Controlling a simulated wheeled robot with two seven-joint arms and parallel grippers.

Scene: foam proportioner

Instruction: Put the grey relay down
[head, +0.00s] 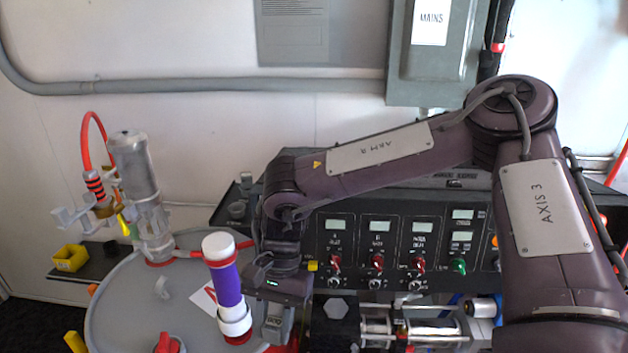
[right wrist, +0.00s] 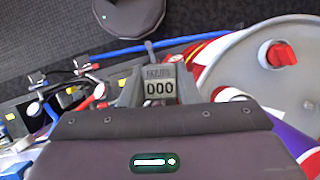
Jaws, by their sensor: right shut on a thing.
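The grey relay (right wrist: 159,88), a small block with a face reading "000", sits between the two fingers of my right gripper (right wrist: 159,95) in the right wrist view. In the head view my right gripper (head: 275,328) points down at the right edge of the round grey tank top, shut on the relay. The relay's lower part and what lies right under it are hard to make out. My left gripper is not in view.
A white and purple cylinder (head: 228,285) stands close to the left of my right gripper. The grey tank top (head: 125,290) carries a red knob (head: 167,344) and a clear column (head: 138,170). A dark control panel (head: 400,235) stands behind. Blue hose (right wrist: 130,49) and cables run below the gripper.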

